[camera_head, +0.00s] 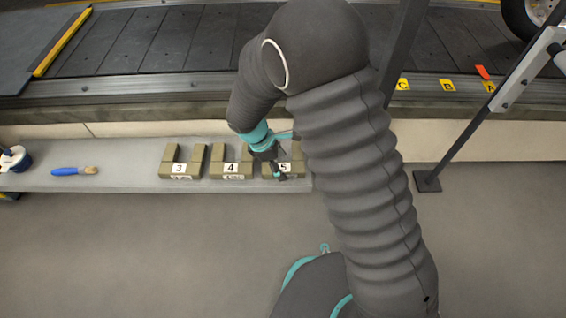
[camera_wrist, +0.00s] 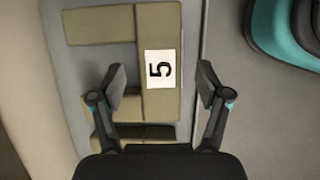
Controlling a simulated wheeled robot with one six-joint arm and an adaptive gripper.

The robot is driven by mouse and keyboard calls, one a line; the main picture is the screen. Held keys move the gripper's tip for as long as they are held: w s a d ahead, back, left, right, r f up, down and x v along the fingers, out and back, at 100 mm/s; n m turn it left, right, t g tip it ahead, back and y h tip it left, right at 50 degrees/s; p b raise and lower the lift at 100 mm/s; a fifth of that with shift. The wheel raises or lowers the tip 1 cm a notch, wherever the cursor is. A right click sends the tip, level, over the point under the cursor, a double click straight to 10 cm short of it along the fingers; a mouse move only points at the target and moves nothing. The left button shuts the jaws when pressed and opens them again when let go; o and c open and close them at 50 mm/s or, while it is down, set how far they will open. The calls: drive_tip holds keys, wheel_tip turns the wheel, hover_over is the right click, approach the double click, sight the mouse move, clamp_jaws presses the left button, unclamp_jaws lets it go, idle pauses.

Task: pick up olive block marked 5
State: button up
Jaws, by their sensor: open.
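The olive block marked 5 (camera_head: 297,170) sits at the right end of the grey ledge, partly hidden by my gripper (camera_head: 278,170). In the wrist view the block (camera_wrist: 158,28) shows its white label with a black 5, turned sideways. My gripper (camera_wrist: 160,85) is open, with one finger on each side of the labelled part. I see nothing held between the fingers. Whether the fingers touch the block I cannot tell.
Similar olive blocks marked 4 (camera_head: 231,170) and 3 (camera_head: 180,170) stand to the left on the ledge (camera_head: 125,180). A blue-handled brush (camera_head: 72,171) lies farther left. The conveyor (camera_head: 150,45) runs behind. A dark post with a foot plate (camera_head: 427,181) stands at right.

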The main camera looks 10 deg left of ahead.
drive_tip(key=shift+x, duration=1.1)
drive_tip(key=c, duration=1.3)
clamp_jaws()
drive_tip(key=shift+r, duration=0.2)
